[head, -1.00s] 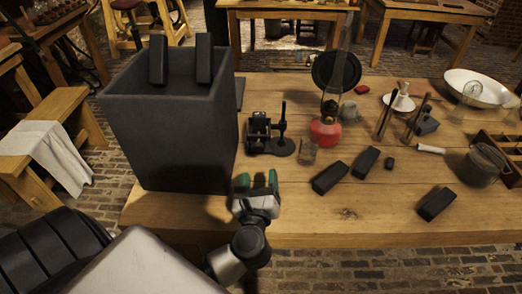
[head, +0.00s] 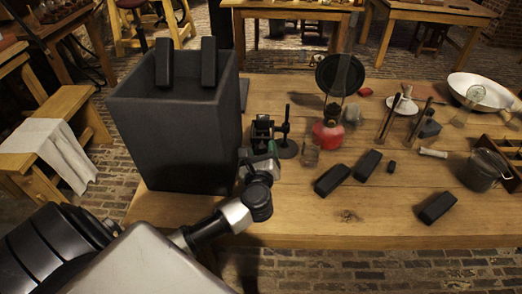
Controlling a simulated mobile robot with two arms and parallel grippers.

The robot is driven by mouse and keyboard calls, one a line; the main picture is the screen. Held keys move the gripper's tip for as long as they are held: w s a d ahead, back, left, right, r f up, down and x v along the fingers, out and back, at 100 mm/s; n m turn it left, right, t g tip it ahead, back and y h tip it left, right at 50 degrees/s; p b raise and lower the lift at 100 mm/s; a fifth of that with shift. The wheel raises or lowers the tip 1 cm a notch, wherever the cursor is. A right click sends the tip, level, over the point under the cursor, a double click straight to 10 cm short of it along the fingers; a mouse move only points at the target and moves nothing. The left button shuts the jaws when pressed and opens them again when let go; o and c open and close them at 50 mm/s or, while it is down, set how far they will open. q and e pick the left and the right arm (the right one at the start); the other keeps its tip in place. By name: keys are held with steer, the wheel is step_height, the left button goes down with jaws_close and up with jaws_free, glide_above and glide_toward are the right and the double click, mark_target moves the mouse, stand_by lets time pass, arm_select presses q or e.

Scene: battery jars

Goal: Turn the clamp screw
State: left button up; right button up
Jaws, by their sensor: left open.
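A small dark device (head: 263,128), which looks like a clamp, stands on the table right of the tall dark jar (head: 175,140). A black upright post on a round base (head: 286,148) stands close on its right. The clamp screw itself is too small and dark to make out. My left gripper (head: 262,152) is open at the near side of the device, with a green-tipped finger close to its base. Whether it touches the device cannot be told. My right gripper is not in view.
Two dark bars (head: 163,62) lean up out of the jar. A glass (head: 310,152), a red burner (head: 327,136) and several black blocks (head: 332,180) stand to the right. A white bowl (head: 482,90) is at the far right.

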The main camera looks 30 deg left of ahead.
arm_select(q)
steer(key=c, duration=0.9)
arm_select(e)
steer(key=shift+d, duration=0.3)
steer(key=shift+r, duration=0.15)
